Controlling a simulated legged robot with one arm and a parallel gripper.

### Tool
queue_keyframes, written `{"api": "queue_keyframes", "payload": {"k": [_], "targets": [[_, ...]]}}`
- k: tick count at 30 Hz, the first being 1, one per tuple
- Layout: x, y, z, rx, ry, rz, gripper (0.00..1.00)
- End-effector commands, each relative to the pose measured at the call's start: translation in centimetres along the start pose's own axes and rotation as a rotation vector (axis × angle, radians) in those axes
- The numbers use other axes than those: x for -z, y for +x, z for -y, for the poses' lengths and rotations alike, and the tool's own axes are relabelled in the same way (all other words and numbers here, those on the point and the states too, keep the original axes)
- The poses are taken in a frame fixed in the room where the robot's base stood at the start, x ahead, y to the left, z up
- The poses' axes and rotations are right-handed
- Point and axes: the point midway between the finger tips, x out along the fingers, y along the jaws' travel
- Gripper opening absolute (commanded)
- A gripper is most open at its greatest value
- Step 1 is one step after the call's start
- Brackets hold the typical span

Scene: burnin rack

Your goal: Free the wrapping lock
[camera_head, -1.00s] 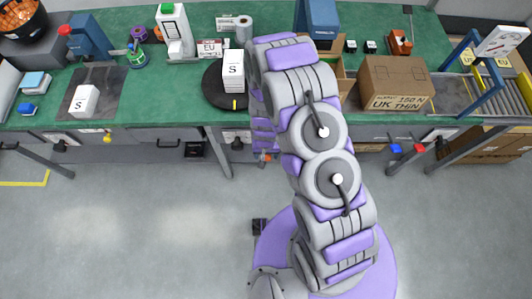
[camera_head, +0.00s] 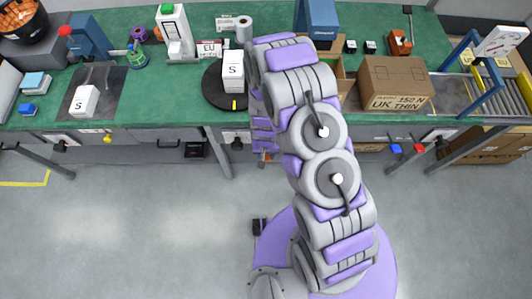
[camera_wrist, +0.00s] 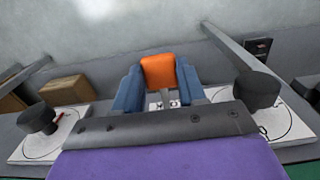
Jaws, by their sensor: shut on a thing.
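In the wrist view the two blue fingers of my gripper (camera_wrist: 158,82) are shut on an orange block-shaped part (camera_wrist: 160,68), one finger on each side. I cannot tell from its shape alone whether it is the wrapping lock. In the head view my arm reaches down at the bench front, below a black turntable (camera_head: 214,96) bearing a white box marked S (camera_head: 233,72). The gripper is mostly hidden there by my arm; a small orange spot shows at its lower end.
Black knobs on white dial plates stand left (camera_wrist: 37,118) and right (camera_wrist: 256,90) of my gripper. The green bench (camera_head: 160,105) carries a cardboard box (camera_head: 395,82) and a second white S box (camera_head: 84,101) on a dark mat. The floor in front is clear.

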Motion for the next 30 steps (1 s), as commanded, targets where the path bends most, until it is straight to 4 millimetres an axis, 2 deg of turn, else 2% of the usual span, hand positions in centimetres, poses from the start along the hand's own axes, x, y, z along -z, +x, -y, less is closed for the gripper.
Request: {"api": "queue_keyframes", "payload": {"k": [22, 30], "targets": [[1.4, -3.0, 0.2, 0.007, 0.003, 0.334, 0.00], [1.5, -3.6, 0.1, 0.002, 0.001, 0.387, 0.00]]}}
